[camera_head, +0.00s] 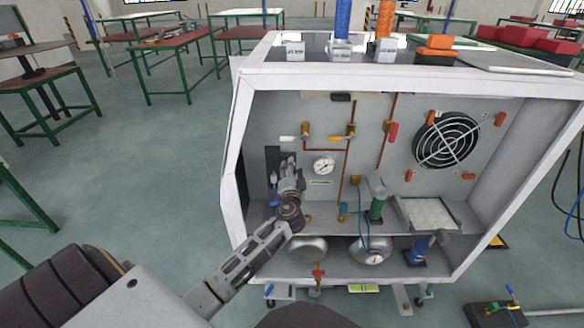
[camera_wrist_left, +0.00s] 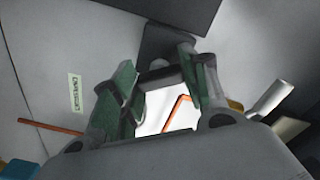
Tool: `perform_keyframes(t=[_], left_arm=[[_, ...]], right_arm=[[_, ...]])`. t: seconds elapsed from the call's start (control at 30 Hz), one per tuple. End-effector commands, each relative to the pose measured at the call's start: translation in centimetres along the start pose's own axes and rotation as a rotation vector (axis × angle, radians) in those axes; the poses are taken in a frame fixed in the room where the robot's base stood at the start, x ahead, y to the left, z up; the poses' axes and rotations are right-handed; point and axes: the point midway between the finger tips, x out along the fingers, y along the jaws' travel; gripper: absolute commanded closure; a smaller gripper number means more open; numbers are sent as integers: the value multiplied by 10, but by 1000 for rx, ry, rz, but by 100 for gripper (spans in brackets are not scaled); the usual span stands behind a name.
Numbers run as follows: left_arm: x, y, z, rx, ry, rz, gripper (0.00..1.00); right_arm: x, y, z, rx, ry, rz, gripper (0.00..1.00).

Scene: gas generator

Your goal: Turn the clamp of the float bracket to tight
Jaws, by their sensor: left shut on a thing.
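My left gripper (camera_head: 287,170) reaches into the open white generator cabinet (camera_head: 240,190), at the left part of its back wall. A dark upright plate (camera_head: 272,160) is fixed to the wall there, just behind the fingers, and appears to be the float bracket. In the left wrist view my left gripper (camera_wrist_left: 163,82) has its fingers on both sides of a small dark bar, the clamp (camera_wrist_left: 158,74), and is shut on it. The clamp sits against the dark bracket block (camera_wrist_left: 165,42). In the head view the fingers hide the clamp. My right gripper is not in view.
A pressure gauge (camera_head: 323,166), copper pipes and several small valves are close to the right of the gripper. A metal tank (camera_head: 307,250) is below my left wrist. A green cylinder (camera_head: 377,205) and a fan (camera_head: 447,139) are farther right.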

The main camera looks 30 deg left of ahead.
Motion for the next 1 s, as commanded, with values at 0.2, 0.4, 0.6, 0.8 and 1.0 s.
perform_keyframes(t=[0.2,0.4,0.6,0.8,1.0], left_arm=[[0,-2,-2,208,0,2,79],[0,-2,-2,380,1,1,79],[0,-1,-1,488,1,1,79],[0,0,-1,562,1,1,79],[0,0,-1,600,2,1,79]], right_arm=[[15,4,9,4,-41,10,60],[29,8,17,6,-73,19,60],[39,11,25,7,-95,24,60],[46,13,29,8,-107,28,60],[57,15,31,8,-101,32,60]])
